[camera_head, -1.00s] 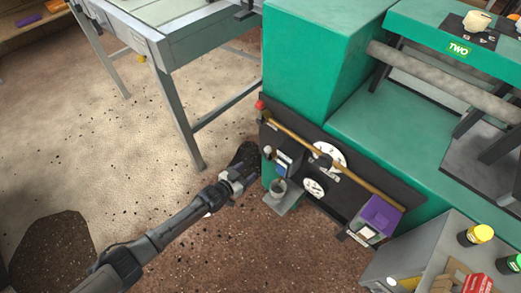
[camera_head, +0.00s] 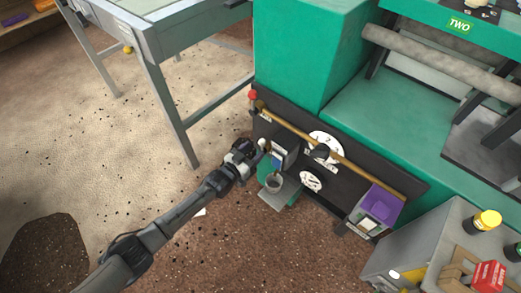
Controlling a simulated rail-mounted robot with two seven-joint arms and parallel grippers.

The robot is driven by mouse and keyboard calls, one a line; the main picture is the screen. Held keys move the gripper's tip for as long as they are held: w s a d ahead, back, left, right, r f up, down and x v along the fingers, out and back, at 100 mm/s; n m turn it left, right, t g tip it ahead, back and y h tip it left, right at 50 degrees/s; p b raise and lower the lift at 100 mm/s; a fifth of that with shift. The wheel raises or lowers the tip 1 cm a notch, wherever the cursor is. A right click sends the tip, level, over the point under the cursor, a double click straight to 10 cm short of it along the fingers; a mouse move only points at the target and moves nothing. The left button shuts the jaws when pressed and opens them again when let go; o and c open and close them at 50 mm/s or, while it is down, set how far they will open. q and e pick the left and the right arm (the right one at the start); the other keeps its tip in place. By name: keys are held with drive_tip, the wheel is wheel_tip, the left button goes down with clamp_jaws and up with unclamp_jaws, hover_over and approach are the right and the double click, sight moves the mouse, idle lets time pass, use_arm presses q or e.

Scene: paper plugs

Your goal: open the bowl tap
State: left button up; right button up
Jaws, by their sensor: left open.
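My left gripper (camera_head: 251,153) comes in from the lower left and is open. Its fingertips are close beside a small pale round knob (camera_head: 264,144) on the dark panel's left end. I cannot tell whether they touch it. Below the knob is a small blue-fronted fitting (camera_head: 276,160), which appears to be the bowl tap. The tap's handle position is too small to tell. My right gripper is not in view.
The dark panel (camera_head: 345,188) on the green machine (camera_head: 300,60) carries a brass rod (camera_head: 335,155), two white dials and a purple box (camera_head: 381,202). A grey table (camera_head: 165,80) stands left. Brown floor is open below.

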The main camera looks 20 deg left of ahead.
sight(260, 144)
use_arm(q)
drive_tip(key=shift+w, duration=0.2)
drive_tip(key=shift+w+d, duration=0.1)
drive_tip(key=shift+b+x, duration=1.45)
drive_tip(key=shift+x, duration=0.45)
drive_tip(key=c, duration=0.6)
drive_tip(key=shift+c, duration=0.3)
